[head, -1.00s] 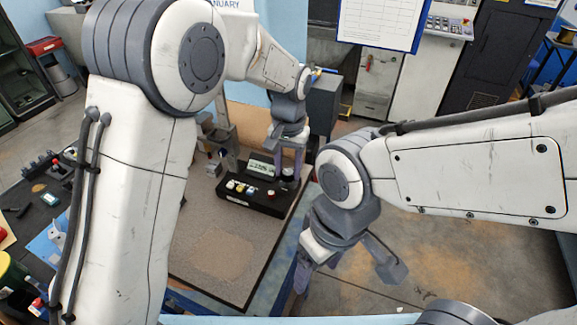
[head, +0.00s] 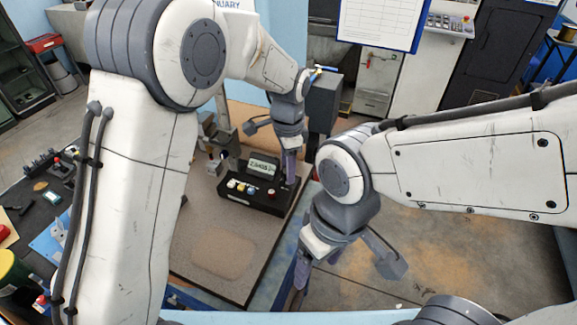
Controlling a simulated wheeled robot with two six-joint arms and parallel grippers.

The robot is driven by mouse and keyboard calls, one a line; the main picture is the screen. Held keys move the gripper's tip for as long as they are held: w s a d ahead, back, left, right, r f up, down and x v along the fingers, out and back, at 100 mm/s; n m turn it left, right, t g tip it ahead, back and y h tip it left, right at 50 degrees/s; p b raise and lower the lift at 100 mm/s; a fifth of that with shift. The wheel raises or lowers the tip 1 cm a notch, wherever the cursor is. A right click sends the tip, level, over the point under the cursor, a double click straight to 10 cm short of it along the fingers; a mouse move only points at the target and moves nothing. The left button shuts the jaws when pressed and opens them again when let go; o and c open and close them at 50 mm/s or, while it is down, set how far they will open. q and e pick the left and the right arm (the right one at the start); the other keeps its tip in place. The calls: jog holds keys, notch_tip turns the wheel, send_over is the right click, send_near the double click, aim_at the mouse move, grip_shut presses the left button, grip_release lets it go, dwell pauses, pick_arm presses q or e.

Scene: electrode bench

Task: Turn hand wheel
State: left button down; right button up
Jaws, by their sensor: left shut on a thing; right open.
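The black control box (head: 240,198) stands on the bench, with a lit display (head: 263,168) and several small buttons (head: 241,187) on top. My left gripper (head: 290,172) points down over the right end of the box. Its fingers are seen nearly edge-on and are shut on what appears to be the hand wheel, which the fingers hide. My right gripper (head: 301,277) is open and empty. It hangs low to the right of the bench, apart from the box.
The grey bench top (head: 215,252) in front of the box is clear. Metal fixtures (head: 217,135) stand behind and left of the box. A dark tool table (head: 40,205) with small items lies at the left. Open floor (head: 440,250) is on the right.

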pick_arm(q)
jog(key=shift+m, duration=1.9)
jog(key=shift+c, duration=2.2)
grip_release()
jog(key=shift+r, duration=0.15)
jog(key=shift+r, duration=0.3)
notch_tip(320, 180, up, 10)
jog(key=b, duration=0.2)
jog(key=shift+f, duration=0.2)
jog(key=shift+s, duration=0.1)
